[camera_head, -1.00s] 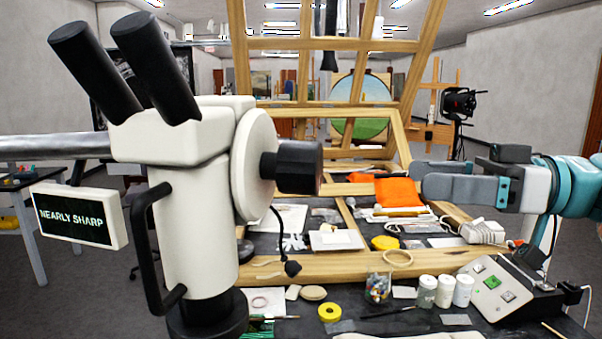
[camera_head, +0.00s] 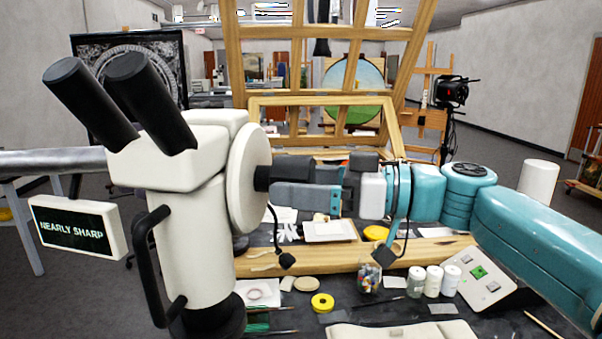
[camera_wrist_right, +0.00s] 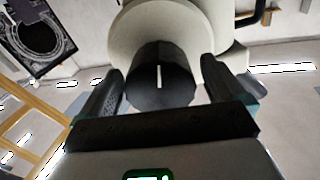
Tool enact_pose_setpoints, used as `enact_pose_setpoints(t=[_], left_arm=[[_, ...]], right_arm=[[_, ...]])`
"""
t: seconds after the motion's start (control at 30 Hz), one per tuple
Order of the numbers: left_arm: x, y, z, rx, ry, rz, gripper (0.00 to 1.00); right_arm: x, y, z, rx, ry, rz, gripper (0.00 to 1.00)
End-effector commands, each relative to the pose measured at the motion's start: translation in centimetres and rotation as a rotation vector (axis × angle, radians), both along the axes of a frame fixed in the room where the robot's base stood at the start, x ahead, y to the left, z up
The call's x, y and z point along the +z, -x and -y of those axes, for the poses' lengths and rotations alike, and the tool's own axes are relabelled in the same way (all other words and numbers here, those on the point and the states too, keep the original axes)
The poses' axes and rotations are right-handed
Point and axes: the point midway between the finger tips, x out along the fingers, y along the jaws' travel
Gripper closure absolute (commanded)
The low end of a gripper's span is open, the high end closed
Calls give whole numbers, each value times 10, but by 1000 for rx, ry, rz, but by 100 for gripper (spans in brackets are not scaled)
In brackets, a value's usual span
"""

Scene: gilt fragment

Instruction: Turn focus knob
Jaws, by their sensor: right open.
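The white microscope (camera_head: 195,220) with black eyepieces stands at the left in the head view. Its black focus knob (camera_head: 292,166) sticks out to the right from a round white housing (camera_head: 250,178). A sign (camera_head: 75,228) beside it reads "NEARLY SHARP". My right gripper (camera_head: 288,182) reaches in from the right, its grey finger partly covering the knob. In the right wrist view, the knob (camera_wrist_right: 160,85) with a white mark lies between the two open fingers (camera_wrist_right: 162,72), with a narrow gap on each side. My left gripper is in neither view.
A monitor (camera_head: 150,55) with a grey round picture stands behind the microscope. A wooden frame (camera_head: 330,100) rises behind the bench. A bead jar (camera_head: 369,277), white pots (camera_head: 433,281), yellow tape (camera_head: 322,302) and a button box (camera_head: 485,280) lie below my right arm.

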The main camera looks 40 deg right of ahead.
Motion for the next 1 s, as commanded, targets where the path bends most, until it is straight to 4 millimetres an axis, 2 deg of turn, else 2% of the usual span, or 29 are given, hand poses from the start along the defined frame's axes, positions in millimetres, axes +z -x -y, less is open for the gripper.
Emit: enact_pose_setpoints(t=[0.27,0.3,0.37,0.43,0.47,0.57,0.8,1.0], left_arm=[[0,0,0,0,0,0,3],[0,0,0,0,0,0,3],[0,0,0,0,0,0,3],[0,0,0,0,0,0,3],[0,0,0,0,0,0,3],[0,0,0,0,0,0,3],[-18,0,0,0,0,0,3],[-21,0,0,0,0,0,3]], right_arm=[[-1,-2,-1,-1,0,0,3],[-1,-2,-1,-1,0,0,10],[-1,-2,-1,-1,0,0,29],[-1,-2,-1,-1,0,0,52],[0,-2,-1,-1,0,0,56],[-1,-1,-1,0,-2,-2,56],[-3,-1,-2,-1,-115,-104,56],[0,-1,-2,-1,-180,-165,56]])
